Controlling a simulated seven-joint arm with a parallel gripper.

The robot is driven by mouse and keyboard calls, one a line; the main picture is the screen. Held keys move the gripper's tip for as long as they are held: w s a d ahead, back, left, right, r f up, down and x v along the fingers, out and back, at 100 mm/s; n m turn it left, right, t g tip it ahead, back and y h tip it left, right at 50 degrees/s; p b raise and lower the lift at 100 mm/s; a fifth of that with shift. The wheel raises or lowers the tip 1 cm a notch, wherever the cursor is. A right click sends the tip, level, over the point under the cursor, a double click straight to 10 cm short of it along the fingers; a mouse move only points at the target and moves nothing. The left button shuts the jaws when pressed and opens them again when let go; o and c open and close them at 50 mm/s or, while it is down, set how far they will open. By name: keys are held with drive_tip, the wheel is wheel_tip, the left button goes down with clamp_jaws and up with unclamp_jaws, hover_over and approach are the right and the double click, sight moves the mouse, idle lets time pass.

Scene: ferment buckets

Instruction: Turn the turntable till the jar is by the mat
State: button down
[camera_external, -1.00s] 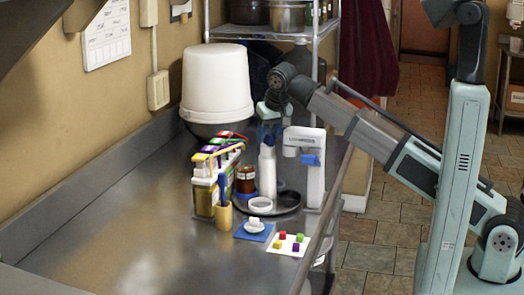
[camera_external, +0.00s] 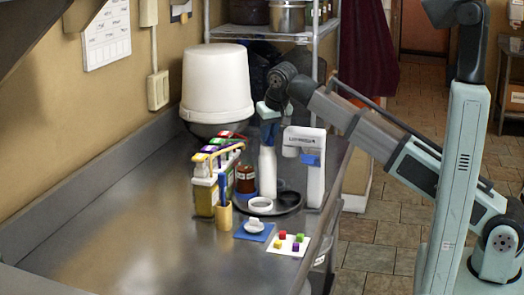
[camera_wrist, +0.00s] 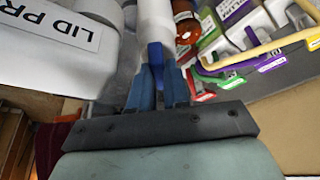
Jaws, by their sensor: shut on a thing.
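The turntable (camera_external: 294,208) is a dark round tray on the steel counter. An amber jar with a pale label (camera_external: 246,180) stands at its left rear, and it also shows in the wrist view (camera_wrist: 184,22). A tall white bottle (camera_external: 267,174) and a white ring (camera_external: 261,205) are on or over the tray. My gripper (camera_external: 268,138) points down at the bottle's top; its blue fingers (camera_wrist: 161,88) are shut on the bottle in the wrist view. The exact contact is partly hidden. A blue mat (camera_external: 245,234) with a small white item lies in front of the turntable.
A white lid press (camera_external: 314,175) stands close at the right, beside my fingers in the wrist view (camera_wrist: 60,40). A white card with coloured cubes (camera_external: 276,245) lies in front. The left counter is clear.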

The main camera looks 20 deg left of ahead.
drive_tip(key=shift+d+f+n, duration=0.2)
drive_tip(key=shift+n, duration=0.4)
drive_tip(key=shift+n+g+y, duration=0.4)
drive_tip(key=shift+n+g, duration=0.2)
drive_tip(key=shift+n, duration=0.6)
drive_tip(key=shift+w+d+f+n+g, duration=0.1)
drive_tip(key=shift+n+g, duration=0.8)
drive_tip(key=shift+n, duration=1.5)
drive_tip(key=shift+w+n+g, duration=0.15)
drive_tip(key=shift+n+g, duration=0.75)
drive_tip(key=shift+n, duration=1.5)
drive_tip(key=shift+w+n+g+h, duration=0.1)
drive_tip(key=shift+n+g+h, duration=0.35)
drive_tip(key=shift+n, duration=1.35)
drive_tip(key=shift+n+g, duration=0.35)
drive_tip(key=shift+n, duration=0.25)
drive_tip(key=c, duration=1.2)
unclamp_jaws()
drive_tip(key=shift+o, duration=0.5)
drive_tip(key=shift+w, duration=0.1)
drive_tip(key=shift+a, duration=0.2)
